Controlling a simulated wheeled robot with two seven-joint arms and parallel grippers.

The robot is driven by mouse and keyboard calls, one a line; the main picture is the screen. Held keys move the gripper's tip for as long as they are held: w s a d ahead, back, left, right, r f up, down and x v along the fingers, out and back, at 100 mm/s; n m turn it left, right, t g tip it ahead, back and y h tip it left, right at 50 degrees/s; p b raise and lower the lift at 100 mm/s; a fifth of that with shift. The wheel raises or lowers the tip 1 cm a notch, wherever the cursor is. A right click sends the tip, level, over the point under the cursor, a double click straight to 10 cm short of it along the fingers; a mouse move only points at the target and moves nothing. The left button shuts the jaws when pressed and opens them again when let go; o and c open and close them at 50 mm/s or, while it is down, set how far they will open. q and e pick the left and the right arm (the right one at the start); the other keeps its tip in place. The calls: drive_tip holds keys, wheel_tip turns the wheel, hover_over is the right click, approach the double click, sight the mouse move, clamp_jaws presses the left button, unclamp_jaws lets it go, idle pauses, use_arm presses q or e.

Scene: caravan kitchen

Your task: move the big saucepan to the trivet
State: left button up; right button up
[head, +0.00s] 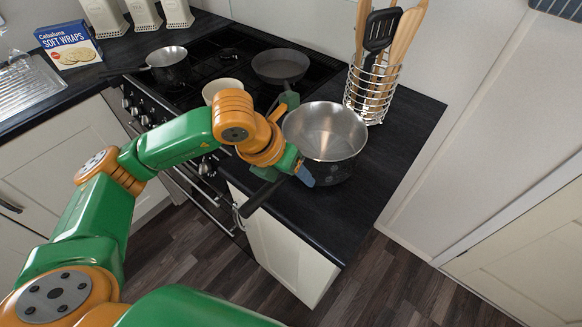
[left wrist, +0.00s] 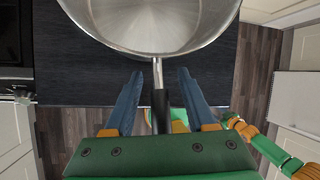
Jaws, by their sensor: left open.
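The big saucepan (head: 325,128) is a shiny steel pot with a dark outside, standing upright and empty on the black worktop right of the stove. Its black handle (head: 262,197) points to the lower left, over the worktop's front edge. My left gripper (head: 299,171) is at the handle, near the pot's wall. In the left wrist view the open blue fingers (left wrist: 159,76) lie on either side of the handle (left wrist: 159,108), with gaps on both sides. The saucepan (left wrist: 150,22) is just beyond the fingertips. I cannot see a trivet. My right gripper is not in view.
A wire utensil holder (head: 371,93) stands behind the saucepan. The stove carries a frying pan (head: 281,66), a small saucepan (head: 168,65) and a pale bowl (head: 218,86). A wraps box (head: 70,47) is at the left. The worktop (head: 345,210) is bare in front of the saucepan.

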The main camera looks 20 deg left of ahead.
use_arm(q)
drive_tip(key=b+v, duration=0.1)
drive_tip(key=v, duration=1)
drive_tip(key=shift+s+r, duration=0.15)
drive_tip(key=shift+r, duration=0.15)
